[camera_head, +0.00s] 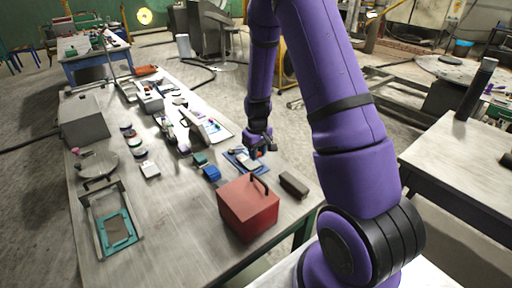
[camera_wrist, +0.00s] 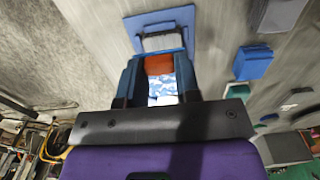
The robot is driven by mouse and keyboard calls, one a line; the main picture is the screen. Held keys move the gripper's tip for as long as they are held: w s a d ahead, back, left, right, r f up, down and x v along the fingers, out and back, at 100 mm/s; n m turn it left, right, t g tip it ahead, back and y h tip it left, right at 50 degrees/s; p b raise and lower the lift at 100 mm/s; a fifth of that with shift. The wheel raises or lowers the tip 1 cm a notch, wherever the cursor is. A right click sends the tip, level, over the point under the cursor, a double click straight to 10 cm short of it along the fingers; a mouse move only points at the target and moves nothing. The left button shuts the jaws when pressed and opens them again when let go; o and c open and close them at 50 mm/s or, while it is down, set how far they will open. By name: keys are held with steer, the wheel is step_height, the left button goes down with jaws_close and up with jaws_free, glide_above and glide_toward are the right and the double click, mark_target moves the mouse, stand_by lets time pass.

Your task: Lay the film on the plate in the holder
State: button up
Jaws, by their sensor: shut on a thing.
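My gripper (camera_head: 260,150) is over a blue tray (camera_head: 234,155) near the table's right edge. In the wrist view my gripper (camera_wrist: 159,68) is shut on a small orange piece (camera_wrist: 158,64). A pale flat piece (camera_wrist: 162,42) shows just beyond it, in front of the blue tray (camera_wrist: 185,14). I cannot tell whether the pale piece is the film, is joined to the orange piece, or touches the tray. A grey metal frame (camera_head: 88,222), seemingly the holder, lies at the table's front left. A teal-edged plate (camera_head: 103,240) with a grey-brown middle lies in it.
A red box (camera_head: 248,208) with a handle and a dark block (camera_head: 294,184) stand close to my gripper. Blue (camera_head: 211,173) and teal (camera_head: 200,159) blocks and a white block (camera_head: 150,170) lie left of it. The table's front middle is bare.

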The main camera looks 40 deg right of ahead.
mark_target(257, 170)
steer(key=shift+f, duration=2.6)
steer(key=shift+f, duration=0.15)
steer(key=o, duration=1.5)
steer(key=shift+c, duration=0.2)
steer(key=shift+r, duration=3.5)
